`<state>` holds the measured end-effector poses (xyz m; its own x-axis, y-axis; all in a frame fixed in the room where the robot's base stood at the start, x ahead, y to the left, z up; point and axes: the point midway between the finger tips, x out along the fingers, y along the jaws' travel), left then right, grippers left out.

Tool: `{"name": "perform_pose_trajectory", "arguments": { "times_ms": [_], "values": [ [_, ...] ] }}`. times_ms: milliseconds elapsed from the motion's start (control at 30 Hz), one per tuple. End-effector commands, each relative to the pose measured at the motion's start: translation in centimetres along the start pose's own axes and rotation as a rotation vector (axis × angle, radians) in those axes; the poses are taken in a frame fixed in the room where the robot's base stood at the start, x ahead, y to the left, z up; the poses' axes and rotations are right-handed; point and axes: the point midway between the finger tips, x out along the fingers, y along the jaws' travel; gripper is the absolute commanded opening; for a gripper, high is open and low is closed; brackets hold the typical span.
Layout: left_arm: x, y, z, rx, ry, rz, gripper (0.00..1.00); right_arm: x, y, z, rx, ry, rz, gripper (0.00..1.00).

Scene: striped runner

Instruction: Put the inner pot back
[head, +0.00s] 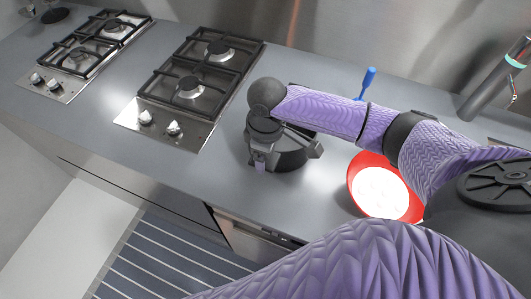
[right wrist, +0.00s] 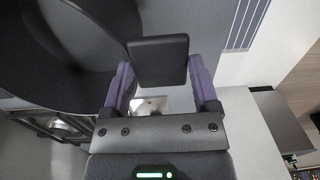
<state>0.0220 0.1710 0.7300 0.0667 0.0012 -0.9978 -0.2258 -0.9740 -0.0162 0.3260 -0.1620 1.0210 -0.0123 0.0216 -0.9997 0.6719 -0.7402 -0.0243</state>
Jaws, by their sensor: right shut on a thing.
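A dark round pot (head: 289,157) with a black side handle (head: 316,147) stands at the middle of the counter in the head view. The arm above hides part of it, so I cannot tell whether it sits inside another vessel. My right gripper (head: 260,163) is at its left side. In the right wrist view, the dark pot (right wrist: 75,60) fills the upper left, and a black handle block (right wrist: 158,60) lies between the purple fingers of the right gripper (right wrist: 160,82). The right gripper is shut on this handle. My left gripper is not in view.
Two gas hobs stand to the left, a nearer one (head: 203,75) and a farther one (head: 88,45). A red-rimmed plate (head: 380,190) lies to the right. A blue-handled tool (head: 366,83) and a tap (head: 495,80) are at the back. The counter (head: 190,160) left of the pot is clear.

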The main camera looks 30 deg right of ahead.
Motion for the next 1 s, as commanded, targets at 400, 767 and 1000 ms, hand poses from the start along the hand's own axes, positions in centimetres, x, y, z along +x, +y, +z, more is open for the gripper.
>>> {"name": "perform_pose_trajectory", "arguments": {
  "times_ms": [400,767,1000],
  "values": [
    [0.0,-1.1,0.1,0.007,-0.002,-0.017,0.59,0.4,0.1,0.0,0.001,0.001,0.002,1.00],
    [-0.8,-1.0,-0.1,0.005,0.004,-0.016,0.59,-2.1,0.1,-0.1,-0.001,0.004,0.004,1.00],
    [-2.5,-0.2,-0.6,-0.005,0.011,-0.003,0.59,-8.9,0.1,-0.1,0.001,0.005,0.003,1.00]
  ]
}}
